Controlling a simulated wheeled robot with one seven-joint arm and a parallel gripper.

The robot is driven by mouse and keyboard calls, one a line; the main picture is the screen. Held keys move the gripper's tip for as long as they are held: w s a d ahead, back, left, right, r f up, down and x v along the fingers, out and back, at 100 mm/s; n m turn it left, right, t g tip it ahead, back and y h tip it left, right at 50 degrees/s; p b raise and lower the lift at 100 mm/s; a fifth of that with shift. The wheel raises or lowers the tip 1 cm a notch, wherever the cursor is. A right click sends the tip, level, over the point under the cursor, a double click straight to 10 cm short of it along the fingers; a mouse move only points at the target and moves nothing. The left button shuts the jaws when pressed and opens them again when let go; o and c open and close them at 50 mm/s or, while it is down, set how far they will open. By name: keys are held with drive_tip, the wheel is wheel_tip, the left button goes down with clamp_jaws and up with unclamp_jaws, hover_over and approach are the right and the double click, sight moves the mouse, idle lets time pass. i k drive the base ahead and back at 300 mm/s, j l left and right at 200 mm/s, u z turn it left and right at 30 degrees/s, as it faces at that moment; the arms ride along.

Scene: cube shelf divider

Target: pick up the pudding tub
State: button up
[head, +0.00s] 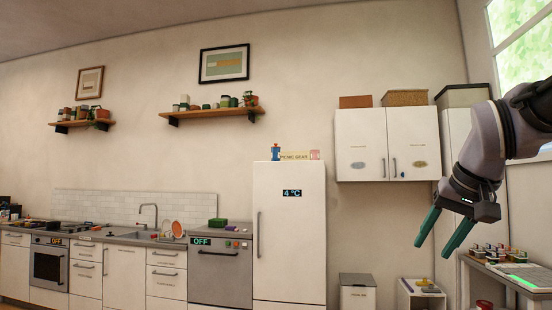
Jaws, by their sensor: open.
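My gripper (434,251) is at the right of the head view, with its two green fingers spread apart and pointing down and to the left. Nothing shows between the fingers. I cannot pick out the pudding tub for certain; many small containers stand around the room, too small to tell apart. A low white cube shelf (408,299) is at the bottom right, partly cut off by the frame edge, with small items on its top. Its inside is mostly out of view.
A side table (532,288) with several small coloured items stands at the right. A white bin (357,291) stands beside the white fridge (289,235). A counter with sink and oven runs along the left.

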sight(275, 151)
drive_tip(key=i+j+u, duration=0.3)
drive_tip(key=i, duration=0.6)
drive_tip(key=i+u, duration=0.3)
drive_tip(key=i, duration=1.65)
drive_tip(key=i+j+z, duration=0.15)
drive_tip(key=i, duration=0.95)
drive_tip(key=i+z, duration=0.2)
drive_tip(key=i, duration=0.15)
drive_tip(key=i+j+z, duration=0.25)
drive_tip(key=i, duration=0.15)
drive_tip(key=i+j+z, duration=0.2)
drive_tip(key=i, duration=0.15)
drive_tip(key=k+j+z, duration=0.1)
drive_tip(key=k+z, duration=0.15)
drive_tip(key=k, duration=0.25)
drive_tip(key=k+z, duration=0.3)
drive_tip(key=k, duration=0.15)
drive_tip(key=i, duration=0.25)
